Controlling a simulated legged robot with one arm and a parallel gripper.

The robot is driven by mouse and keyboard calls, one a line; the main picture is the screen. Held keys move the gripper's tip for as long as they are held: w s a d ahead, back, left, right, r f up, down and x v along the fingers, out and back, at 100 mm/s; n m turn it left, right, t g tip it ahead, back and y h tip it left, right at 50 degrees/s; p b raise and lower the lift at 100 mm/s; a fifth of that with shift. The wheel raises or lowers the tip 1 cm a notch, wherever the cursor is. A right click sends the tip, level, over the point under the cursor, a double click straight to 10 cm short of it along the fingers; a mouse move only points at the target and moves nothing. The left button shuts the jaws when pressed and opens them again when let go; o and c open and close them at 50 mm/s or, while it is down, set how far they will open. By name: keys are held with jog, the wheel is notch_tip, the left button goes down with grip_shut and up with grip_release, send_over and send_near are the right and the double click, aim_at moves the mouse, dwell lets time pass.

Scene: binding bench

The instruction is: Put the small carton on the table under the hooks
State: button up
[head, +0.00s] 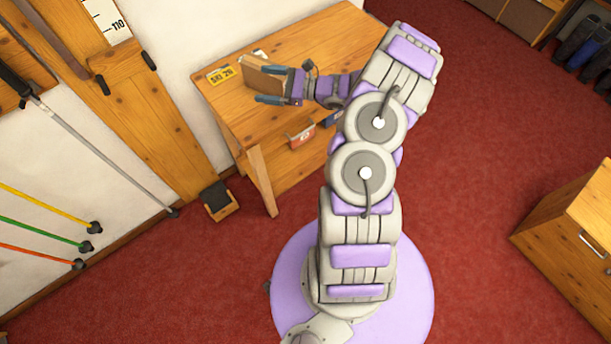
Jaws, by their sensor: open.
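A small brown carton (260,77) stands on the wooden table (330,40) near its left end. My gripper (262,85) reaches in from the right at the carton, with its blue fingers apart. One finger lies over the carton's far part and the other is on its near side. I cannot tell whether either finger touches it. No hooks can be clearly made out above this table.
A yellow "SKI 26" label (221,75) lies left of the carton. A red-and-white box (302,136) sits below the tabletop. A wooden cabinet (580,225) stands at right. Red floor is open between.

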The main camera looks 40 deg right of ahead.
jog(key=s+a+r+n+g+y, duration=0.1)
jog(key=s+a+r+n+g, duration=0.3)
jog(key=a, duration=0.4)
jog(key=s+a+r+n+g+y, duration=0.1)
jog(key=s+a+r+n+g, duration=0.25)
jog(key=a+r+n, duration=0.35)
jog(key=s+a+r+n+g+h, duration=0.3)
jog(key=s+a+n+g, duration=0.2)
jog(key=s+a+g, duration=0.35)
jog(key=s+n+h, duration=0.4)
jog(key=s+h, duration=0.1)
jog(key=s, duration=0.8)
jog(key=s+d+r+n+t+h, duration=0.1)
jog(key=s+d+n+h, duration=0.3)
jog(key=s+d+h, duration=0.3)
jog(key=s+d, duration=0.1)
jog(key=s, duration=0.2)
jog(key=shift+s+d+r+n+t, duration=0.2)
jog(key=shift+r+n+t, duration=0.1)
jog(key=shift+r+t, duration=0.1)
jog(key=shift+f, duration=0.25)
